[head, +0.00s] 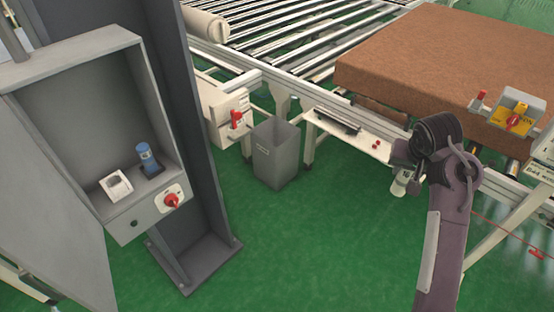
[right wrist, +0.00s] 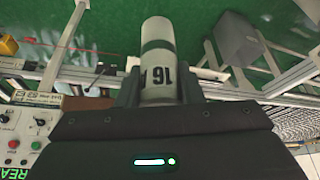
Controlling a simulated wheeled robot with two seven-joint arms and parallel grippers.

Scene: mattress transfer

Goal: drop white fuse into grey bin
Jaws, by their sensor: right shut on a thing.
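The white fuse (right wrist: 158,60), with a green band and a dark "16 A" marking, is held between the fingers of my right gripper (right wrist: 160,88). In the head view, my right gripper (head: 403,172) is at the right, shut on the fuse (head: 400,186), which hangs below it. The grey bin (head: 274,163) stands open-topped on the green floor near the middle, to the left of the gripper and apart from it. The bin also shows at the upper right of the right wrist view (right wrist: 237,40). My left gripper is not in view.
An open grey cabinet (head: 85,90) at the left holds a blue fuse (head: 147,156) and a white holder (head: 115,185). A roller conveyor (head: 290,45) carries a brown mattress (head: 440,60) behind. A white shelf (head: 345,138) lies between bin and gripper. Green floor (head: 310,240) in front is clear.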

